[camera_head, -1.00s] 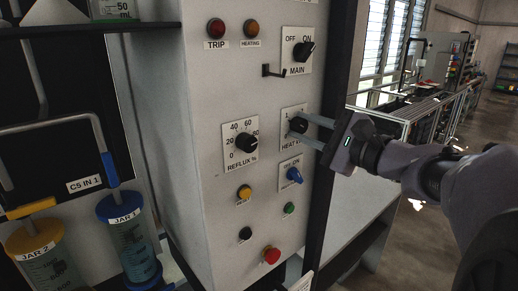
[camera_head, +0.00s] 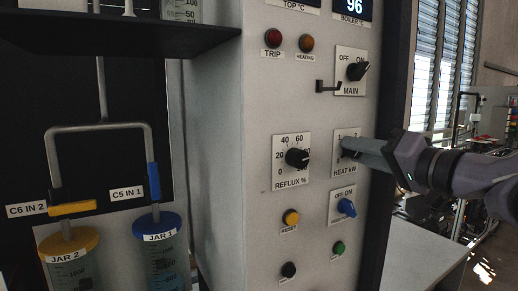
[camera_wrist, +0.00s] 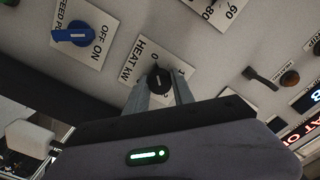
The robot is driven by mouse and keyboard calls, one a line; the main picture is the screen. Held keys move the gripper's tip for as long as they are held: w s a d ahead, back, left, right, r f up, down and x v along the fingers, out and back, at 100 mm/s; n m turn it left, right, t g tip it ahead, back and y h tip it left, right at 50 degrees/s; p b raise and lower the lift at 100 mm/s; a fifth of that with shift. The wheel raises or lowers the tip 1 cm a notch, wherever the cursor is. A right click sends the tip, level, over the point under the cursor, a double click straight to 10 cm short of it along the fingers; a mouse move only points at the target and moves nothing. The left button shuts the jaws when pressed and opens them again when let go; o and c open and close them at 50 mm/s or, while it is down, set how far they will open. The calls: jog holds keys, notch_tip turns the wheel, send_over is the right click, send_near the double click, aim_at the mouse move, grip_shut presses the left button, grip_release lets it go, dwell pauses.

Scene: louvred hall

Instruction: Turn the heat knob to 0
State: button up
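The heat knob (camera_wrist: 158,80) is a black rotary knob on a white plate marked HEAT kW (camera_head: 344,172). In the head view my gripper (camera_head: 350,147) reaches the plate from the right and hides the knob.
The reflux knob (camera_head: 298,157) is left of the heat plate. The black main switch (camera_head: 358,71) is above and a blue switch (camera_head: 347,207) below. A small black hook (camera_head: 328,87) sticks out near the main plate. Yellow, green and black buttons sit lower.

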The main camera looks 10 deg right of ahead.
jog(key=o, duration=0.4)
jog(key=shift+s, duration=0.1)
jog(key=v, duration=0.6)
jog(key=shift+s+d, duration=0.15)
jog(key=shift+s, duration=0.25)
